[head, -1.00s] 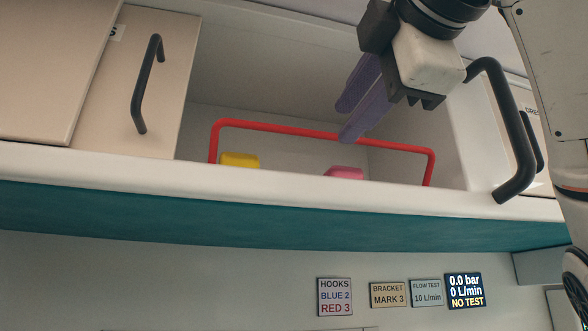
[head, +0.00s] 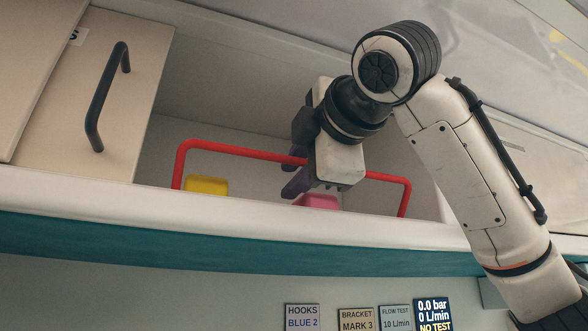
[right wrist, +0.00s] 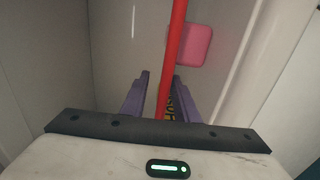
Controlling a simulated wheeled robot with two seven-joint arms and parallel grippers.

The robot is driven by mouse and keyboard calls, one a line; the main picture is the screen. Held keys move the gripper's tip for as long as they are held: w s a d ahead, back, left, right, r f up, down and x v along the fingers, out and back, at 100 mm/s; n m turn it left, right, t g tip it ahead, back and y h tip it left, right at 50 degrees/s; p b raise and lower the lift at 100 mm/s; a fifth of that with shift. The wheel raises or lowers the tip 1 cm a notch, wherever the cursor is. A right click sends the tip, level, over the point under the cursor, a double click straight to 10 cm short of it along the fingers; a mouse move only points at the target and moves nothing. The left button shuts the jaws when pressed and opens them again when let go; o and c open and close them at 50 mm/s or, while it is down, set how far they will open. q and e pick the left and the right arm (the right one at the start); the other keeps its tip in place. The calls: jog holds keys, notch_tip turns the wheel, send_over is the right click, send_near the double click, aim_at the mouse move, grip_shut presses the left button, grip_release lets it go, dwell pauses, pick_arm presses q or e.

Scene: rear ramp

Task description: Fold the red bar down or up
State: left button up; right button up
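The red bar (head: 235,150) is a U-shaped rail standing up across the front of an open overhead compartment. Both its ends meet the compartment's front lip. My right gripper (head: 292,172) is inside the compartment opening at the bar's middle, its purple fingers apart. In the right wrist view the bar (right wrist: 176,45) runs between the two open fingers (right wrist: 160,80), nearer the right one, with a gap to the left one. I cannot tell whether a finger touches it. My left gripper is not in view.
A yellow block (head: 206,185) and a pink block (head: 318,201) sit behind the bar; the pink one also shows in the right wrist view (right wrist: 194,45). A cabinet door with a dark handle (head: 104,98) is at left. Small signs (head: 302,316) are below the white lip (head: 90,190).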

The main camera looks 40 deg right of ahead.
jog(key=shift+w, duration=0.1)
grip_shut()
jog(key=shift+w+g, duration=0.15)
jog(key=shift+g, duration=0.15)
dwell(0.5)
jog(key=shift+w+g, duration=0.25)
jog(key=shift+g, duration=0.35)
jog(key=shift+w+d+f+g+y, duration=0.15)
jog(key=shift+w+g+y, duration=0.35)
jog(key=shift+g, duration=0.6)
jog(key=shift+w+f+g, duration=0.15)
jog(key=shift+w+g, duration=0.05)
jog(key=shift+g, duration=0.5)
jog(key=shift+w+d+f+g, duration=0.1)
jog(key=shift+w+d+g, duration=0.1)
jog(key=shift+g, duration=0.2)
